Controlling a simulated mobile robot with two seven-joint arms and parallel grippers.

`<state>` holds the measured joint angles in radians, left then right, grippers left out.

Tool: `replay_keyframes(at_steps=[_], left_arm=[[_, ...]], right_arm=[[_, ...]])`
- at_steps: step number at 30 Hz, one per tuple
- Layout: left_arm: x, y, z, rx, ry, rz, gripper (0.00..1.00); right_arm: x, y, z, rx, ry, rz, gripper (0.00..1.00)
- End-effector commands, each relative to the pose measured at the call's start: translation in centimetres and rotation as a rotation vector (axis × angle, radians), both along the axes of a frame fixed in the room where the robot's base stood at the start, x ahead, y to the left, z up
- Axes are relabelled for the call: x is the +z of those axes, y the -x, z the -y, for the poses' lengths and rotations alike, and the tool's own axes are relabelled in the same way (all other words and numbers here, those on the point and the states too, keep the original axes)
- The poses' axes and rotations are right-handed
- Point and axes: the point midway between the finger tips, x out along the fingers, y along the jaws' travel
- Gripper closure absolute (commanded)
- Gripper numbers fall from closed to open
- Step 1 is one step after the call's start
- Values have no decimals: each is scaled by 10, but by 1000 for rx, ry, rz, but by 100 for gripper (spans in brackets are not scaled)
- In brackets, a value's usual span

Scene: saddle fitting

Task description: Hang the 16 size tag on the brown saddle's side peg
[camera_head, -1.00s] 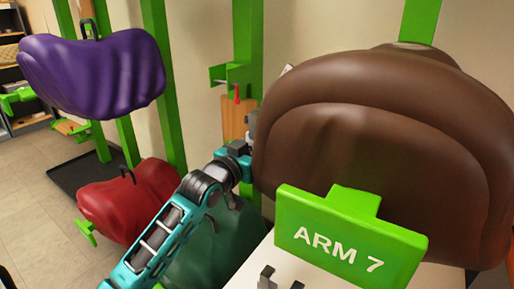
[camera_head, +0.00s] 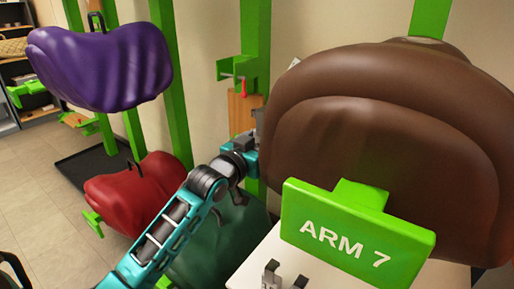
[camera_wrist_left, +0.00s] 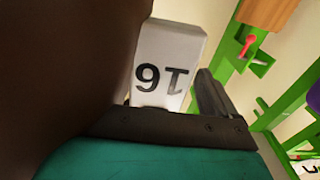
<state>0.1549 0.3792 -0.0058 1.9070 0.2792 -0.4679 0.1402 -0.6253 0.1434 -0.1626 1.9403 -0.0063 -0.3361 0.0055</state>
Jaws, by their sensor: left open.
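The brown saddle (camera_head: 390,140) fills the right of the head view, and its dark side covers the left of the left wrist view (camera_wrist_left: 60,70). My left gripper (camera_head: 254,132) is at the saddle's left side, its tips partly hidden behind it. In the left wrist view the white tag (camera_wrist_left: 170,58) with a dark 16, upside down, stands just beyond the gripper's palm, close beside the saddle. One dark finger shows to the right of the tag with a gap; the other finger is hidden. The jaws are open. The side peg is hidden, so I cannot tell whether the tag hangs on it.
A green ARM 7 sign (camera_head: 355,235) stands before the saddle. Below it, a white surface (camera_head: 255,265) carries small grey pieces (camera_head: 272,275). Purple (camera_head: 100,65), red (camera_head: 137,193) and green (camera_head: 215,250) saddles are left. A green post (camera_head: 256,60) stands behind my gripper.

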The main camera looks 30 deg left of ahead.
Motion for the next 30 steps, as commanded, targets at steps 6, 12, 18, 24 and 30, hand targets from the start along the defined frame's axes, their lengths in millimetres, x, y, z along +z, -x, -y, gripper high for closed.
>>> replay_keyframes(at_steps=[6, 12, 18, 24, 30], left_arm=[[-1, 26, -2, 0, -2, -2, 8], [-1, 65, -5, 0, -1, -2, 8], [-1, 99, -8, 0, -1, -2, 8], [0, 120, -9, 0, 1, 0, 8], [1, 127, -10, 0, 0, 2, 8]], right_arm=[[0, 0, 0, 0, 0, 0, 100], [-1, 0, 0, 0, 0, 1, 100], [-2, 0, 0, 0, 0, 1, 100], [-3, 0, 0, 0, 0, 1, 100], [-3, 0, 0, 0, 0, 1, 100]])
